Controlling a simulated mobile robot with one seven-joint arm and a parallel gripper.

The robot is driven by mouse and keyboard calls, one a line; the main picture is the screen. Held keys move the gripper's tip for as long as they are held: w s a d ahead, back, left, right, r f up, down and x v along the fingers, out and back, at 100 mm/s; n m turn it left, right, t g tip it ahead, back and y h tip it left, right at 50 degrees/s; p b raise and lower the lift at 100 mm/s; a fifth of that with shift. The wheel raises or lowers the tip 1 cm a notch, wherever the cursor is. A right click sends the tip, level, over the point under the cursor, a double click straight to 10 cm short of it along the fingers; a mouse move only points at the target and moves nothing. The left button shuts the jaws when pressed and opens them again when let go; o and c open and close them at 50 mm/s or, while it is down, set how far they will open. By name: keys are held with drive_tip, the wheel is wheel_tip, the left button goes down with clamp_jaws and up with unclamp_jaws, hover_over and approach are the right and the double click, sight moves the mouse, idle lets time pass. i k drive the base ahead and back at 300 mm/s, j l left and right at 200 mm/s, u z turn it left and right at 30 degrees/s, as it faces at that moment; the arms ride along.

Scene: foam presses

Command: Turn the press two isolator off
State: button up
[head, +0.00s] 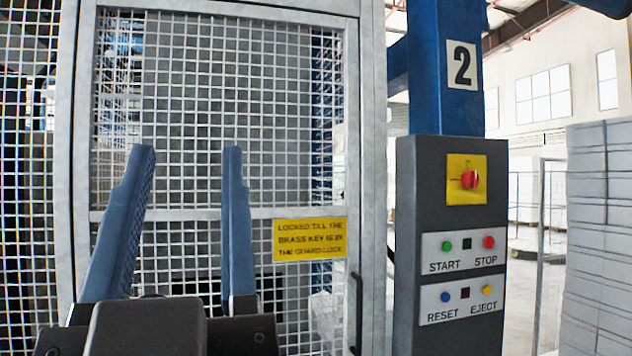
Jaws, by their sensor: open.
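The press two isolator (469,180) is a red rotary knob on a yellow plate, at the top of a dark grey control box (421,260). The box is on the right, below a blue column (436,95) with a "2" plate (462,65). The knob's handle appears to lie roughly level. My gripper (188,165) is open and empty, with two blue fingers pointing up in front of the mesh gate. It is well to the left of the isolator and not touching it.
Below the isolator are START (447,246), STOP (489,242), RESET (445,297) and EJECT (486,290) buttons. A mesh guard gate (352,150) with a yellow sign (310,240) and dark handle (357,310) stands left of the box. Stacked grey sheets (600,240) stand at far right.

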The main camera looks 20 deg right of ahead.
sight(469, 179)
drive_tip(key=i+l, duration=0.25)
drive_tip(key=l, duration=0.2)
drive_tip(key=i+l, duration=0.2)
drive_tip(key=l, duration=0.2)
drive_tip(key=i+l, duration=0.25)
drive_tip(key=l, duration=0.2)
drive_tip(key=i+l, duration=0.2)
drive_tip(key=l, duration=0.2)
drive_tip(key=i+l, duration=0.25)
drive_tip(key=l, duration=0.2)
drive_tip(key=i+l, duration=0.2)
drive_tip(key=l, duration=0.25)
drive_tip(key=z, duration=0.05)
